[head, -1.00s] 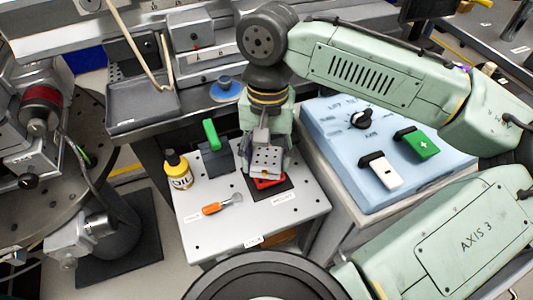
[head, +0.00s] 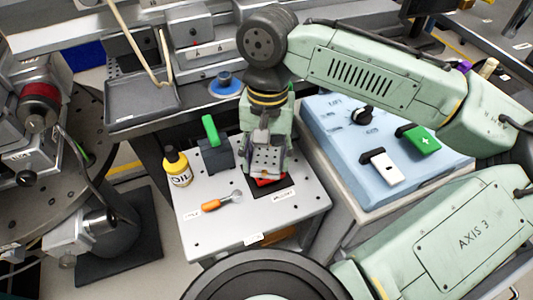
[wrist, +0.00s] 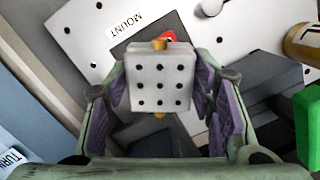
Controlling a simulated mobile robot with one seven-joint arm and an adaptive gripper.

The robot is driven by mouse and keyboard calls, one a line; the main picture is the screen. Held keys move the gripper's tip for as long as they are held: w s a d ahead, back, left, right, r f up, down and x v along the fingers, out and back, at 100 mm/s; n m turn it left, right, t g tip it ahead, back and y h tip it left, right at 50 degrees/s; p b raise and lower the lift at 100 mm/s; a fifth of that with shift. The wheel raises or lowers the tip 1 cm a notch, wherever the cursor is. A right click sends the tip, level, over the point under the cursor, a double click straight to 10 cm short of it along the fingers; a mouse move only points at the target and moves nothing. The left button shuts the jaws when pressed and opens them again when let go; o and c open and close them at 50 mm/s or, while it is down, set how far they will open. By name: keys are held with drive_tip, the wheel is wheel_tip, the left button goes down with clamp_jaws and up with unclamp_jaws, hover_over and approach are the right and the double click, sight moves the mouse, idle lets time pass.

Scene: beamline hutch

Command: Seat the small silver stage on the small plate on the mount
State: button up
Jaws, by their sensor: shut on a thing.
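The small silver stage (head: 267,160) is a block with a grid of dark holes on its face. My gripper (head: 267,146) is shut on it, over the right part of the white table. In the wrist view the stage (wrist: 159,80) sits between the purple finger pads, with brass-coloured ends at its top and bottom. A red part (head: 270,182) shows just under the stage, on a dark square (head: 284,189) beside a label that reads MOUNT in the wrist view (wrist: 126,26). The small plate is not clearly seen; the stage hides most of this spot. I cannot tell whether the stage touches anything below.
A blue control box (head: 345,130) is close on the right. The table's front is mostly clear.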

drive_tip(key=o, duration=1.6)
drive_tip(key=shift+r, duration=0.1)
drive_tip(key=r, duration=0.4)
drive_tip(key=w+r, duration=0.1)
drive_tip(key=r, duration=0.6)
drive_tip(key=shift+w+d+r, duration=0.1)
drive_tip(key=shift+w+r, duration=0.1)
drive_tip(key=shift+r, duration=0.2)
